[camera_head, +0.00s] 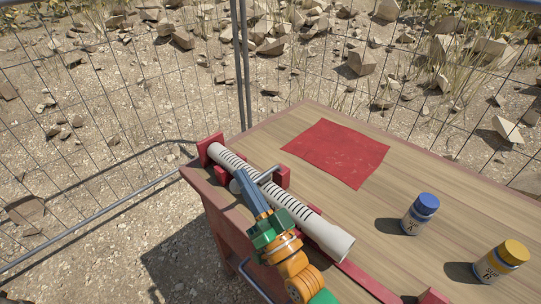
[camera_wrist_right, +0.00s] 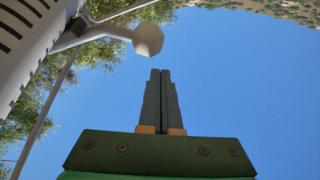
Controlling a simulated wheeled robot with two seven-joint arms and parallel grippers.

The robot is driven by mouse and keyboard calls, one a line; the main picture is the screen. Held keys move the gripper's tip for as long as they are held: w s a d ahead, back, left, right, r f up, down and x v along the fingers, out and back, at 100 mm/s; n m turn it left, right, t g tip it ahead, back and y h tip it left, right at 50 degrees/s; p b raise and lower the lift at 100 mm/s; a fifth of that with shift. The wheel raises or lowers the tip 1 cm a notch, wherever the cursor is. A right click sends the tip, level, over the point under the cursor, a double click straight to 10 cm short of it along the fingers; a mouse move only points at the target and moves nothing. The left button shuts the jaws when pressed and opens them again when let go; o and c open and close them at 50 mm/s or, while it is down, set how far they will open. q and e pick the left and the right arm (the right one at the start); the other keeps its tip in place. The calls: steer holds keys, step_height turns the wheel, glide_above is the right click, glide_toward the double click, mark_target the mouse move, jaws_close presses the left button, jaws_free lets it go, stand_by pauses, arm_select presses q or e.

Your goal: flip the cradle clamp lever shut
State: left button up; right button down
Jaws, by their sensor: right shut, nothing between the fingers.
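The cradle (camera_head: 211,148) is red and stands along the near left edge of the table. A white tube with black stripes (camera_head: 325,235) lies in it. A grey metal clamp bar (camera_head: 268,174) crosses over the tube. The clamp lever's pale round knob (camera_head: 235,187) shows beside my fingers; in the right wrist view the knob (camera_wrist_right: 148,39) is just beyond the fingertips, slightly left. My right gripper (camera_head: 241,174) is shut and empty, on the near side of the tube. It also shows shut in the right wrist view (camera_wrist_right: 160,72). I cannot tell whether it touches the lever. My left gripper is out of view.
A red cloth (camera_head: 337,153) lies flat on the wooden table (camera_head: 440,195). A blue-capped jar (camera_head: 420,214) and a yellow-capped jar (camera_head: 500,262) stand at the right. A wire fence (camera_head: 243,70) runs behind the table. The table between cloth and jars is clear.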

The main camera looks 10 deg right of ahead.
arm_select(q)
steer(key=b, duration=0.1)
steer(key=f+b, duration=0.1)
steer(key=b, duration=0.1)
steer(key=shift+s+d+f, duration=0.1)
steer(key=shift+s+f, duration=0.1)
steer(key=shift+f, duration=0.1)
arm_select(e)
steer(key=d+v, duration=0.1)
steer(key=v, duration=0.8)
steer(key=shift+d+r, duration=0.25)
steer(key=shift+d, duration=0.25)
steer(key=shift+s, duration=0.1)
